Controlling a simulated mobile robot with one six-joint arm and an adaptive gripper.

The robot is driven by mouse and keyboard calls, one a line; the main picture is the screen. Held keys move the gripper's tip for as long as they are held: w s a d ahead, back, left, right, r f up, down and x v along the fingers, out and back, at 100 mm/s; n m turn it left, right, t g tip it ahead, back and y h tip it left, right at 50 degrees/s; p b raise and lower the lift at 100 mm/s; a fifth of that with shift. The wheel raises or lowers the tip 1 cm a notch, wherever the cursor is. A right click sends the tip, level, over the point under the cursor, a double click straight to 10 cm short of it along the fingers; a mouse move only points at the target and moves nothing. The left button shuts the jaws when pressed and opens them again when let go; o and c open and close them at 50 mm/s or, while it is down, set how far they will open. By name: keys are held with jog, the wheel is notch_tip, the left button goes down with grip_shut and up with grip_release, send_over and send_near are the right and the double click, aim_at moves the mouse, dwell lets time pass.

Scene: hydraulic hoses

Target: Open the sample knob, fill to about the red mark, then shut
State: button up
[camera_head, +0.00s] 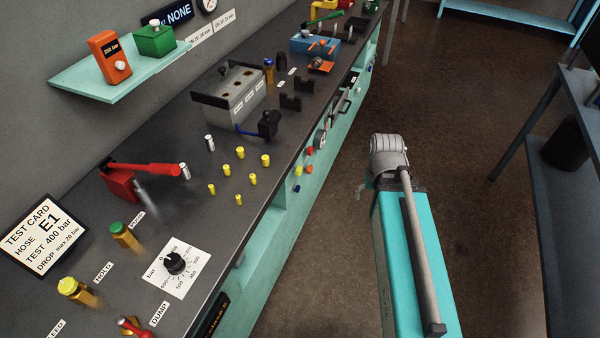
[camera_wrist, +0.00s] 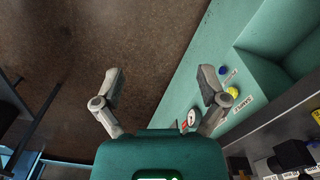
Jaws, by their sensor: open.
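On the teal front of the bench, the head view shows a yellow knob (camera_head: 298,171), a blue knob (camera_head: 297,188) and a red knob (camera_head: 309,151) close together. The wrist view shows a yellow knob (camera_wrist: 233,92) and a blue knob (camera_wrist: 223,70) with small white labels. The right finger is near the knobs, apparently not holding any. No sample vessel or red fill mark can be made out.
A round gauge (camera_wrist: 193,117) sits on the bench front, partly behind the right finger. The bench top (camera_head: 215,180) carries a red lever (camera_head: 140,168), a pressure dial (camera_head: 174,262) and several yellow fittings. The brown floor (camera_head: 480,130) to the right is clear, up to a blue-grey table.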

jog(key=shift+f, duration=0.15)
dwell(0.3)
jog(key=n+t+y+b, duration=0.55)
jog(key=y+b, duration=1.15)
jog(key=b, duration=2.1)
send_near(301, 171)
jog(key=d, duration=0.3)
jog(key=shift+s+f+m+t, duration=0.15)
jog(key=shift+s+m+t, duration=0.1)
jog(key=shift+s+t, duration=0.15)
jog(key=shift+a, duration=0.2)
jog(key=shift+x, duration=6.75)
jog(key=shift+f, duration=0.1)
